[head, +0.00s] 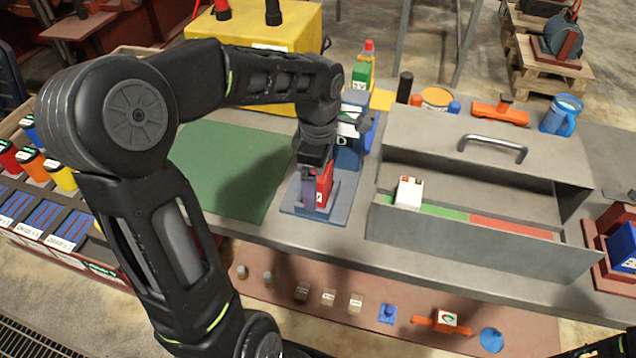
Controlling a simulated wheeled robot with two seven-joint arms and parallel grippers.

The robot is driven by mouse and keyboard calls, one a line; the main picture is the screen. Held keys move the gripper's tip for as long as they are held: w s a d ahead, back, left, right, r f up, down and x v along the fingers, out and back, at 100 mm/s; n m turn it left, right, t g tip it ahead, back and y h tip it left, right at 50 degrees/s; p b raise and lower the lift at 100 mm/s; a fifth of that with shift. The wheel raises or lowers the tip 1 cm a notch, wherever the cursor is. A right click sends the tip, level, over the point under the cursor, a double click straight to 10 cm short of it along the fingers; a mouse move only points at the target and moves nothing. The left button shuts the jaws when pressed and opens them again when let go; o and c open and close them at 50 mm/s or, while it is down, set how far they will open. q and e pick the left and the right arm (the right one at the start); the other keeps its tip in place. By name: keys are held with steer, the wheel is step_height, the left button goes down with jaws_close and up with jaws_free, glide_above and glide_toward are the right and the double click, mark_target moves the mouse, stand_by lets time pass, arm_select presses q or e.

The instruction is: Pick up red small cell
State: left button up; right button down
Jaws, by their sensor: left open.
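The red small cell (325,186) stands upright in a blue-grey holder (295,208) near the middle of the bench. A purple piece (309,194) stands right beside it on the left. My left gripper (316,168) points down over the red cell and is open. Its fingers are dark and small in the head view, and the cell's top is partly hidden by them. I cannot tell whether the fingers touch the cell. Only a dark piece of my right arm shows in the bottom right corner; its gripper is not in view.
A green mat (225,165) lies left of the holder. A blue block (347,155) stands close behind it. A grey metal box (480,245) with a white cube (409,192) is to the right. Coloured cells fill a rack (75,195) at far left. Small parts lie along the lower front shelf.

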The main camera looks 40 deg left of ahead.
arm_select(q)
steer(key=shift+c, duration=0.6)
steer(key=shift+r, duration=0.1)
jaws_close()
